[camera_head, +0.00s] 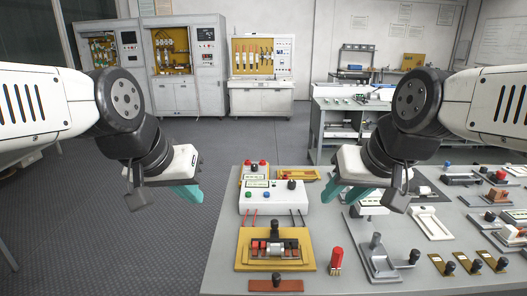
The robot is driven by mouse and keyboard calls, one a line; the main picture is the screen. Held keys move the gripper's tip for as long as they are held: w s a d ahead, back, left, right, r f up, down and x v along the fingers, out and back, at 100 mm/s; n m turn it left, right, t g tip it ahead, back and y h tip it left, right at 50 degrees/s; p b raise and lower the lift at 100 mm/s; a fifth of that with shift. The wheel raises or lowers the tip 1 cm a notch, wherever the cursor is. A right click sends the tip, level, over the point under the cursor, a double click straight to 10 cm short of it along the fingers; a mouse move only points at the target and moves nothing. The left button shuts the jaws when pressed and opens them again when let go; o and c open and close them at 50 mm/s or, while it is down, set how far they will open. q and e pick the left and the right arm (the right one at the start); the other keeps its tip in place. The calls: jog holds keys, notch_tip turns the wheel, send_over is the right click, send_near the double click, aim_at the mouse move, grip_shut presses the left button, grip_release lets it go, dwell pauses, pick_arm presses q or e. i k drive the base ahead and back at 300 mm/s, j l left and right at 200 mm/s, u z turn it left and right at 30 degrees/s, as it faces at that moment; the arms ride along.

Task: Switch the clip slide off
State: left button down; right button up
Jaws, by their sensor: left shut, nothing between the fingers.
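No part is clearly marked as the clip slide, so I cannot tell which one it is. A yellow base (246,252) with a metal cylinder (276,252) and black and red blocks lies at the front of the grey table. A grey metal plate with black knobs (378,266) is to its right. My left gripper (188,194) is shut and empty, with teal fingers, in the air left of the table. My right gripper (345,193) hangs above the table, right of the white box; its finger opening is unclear.
A white box (290,197) with coloured buttons stands behind the yellow base. A red fuse-like piece (336,261) stands beside that base. Several small fixtures crowd the right side of the table (225,270). Cabinets (180,62) stand at the back; the floor at left is clear.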

aim_at(294, 243)
jog(key=k+j+z, duration=0.15)
jog(key=j, duration=0.2)
jog(key=k+j+z, duration=0.15)
jog(key=j, duration=0.15)
jog(key=k+j+z, duration=0.15)
jog(key=j+z, duration=0.3)
jog(key=j, duration=0.4)
jog(key=j+z, duration=0.3)
jog(key=j, duration=0.45)
jog(key=i+j+z, duration=0.25)
jog(key=j, duration=0.35)
jog(key=i+j+z, duration=0.15)
jog(key=i+j, duration=0.15)
jog(key=i+j+z, duration=0.1)
jog(key=j, duration=0.25)
jog(key=j+z, duration=0.45)
jog(key=j, duration=0.3)
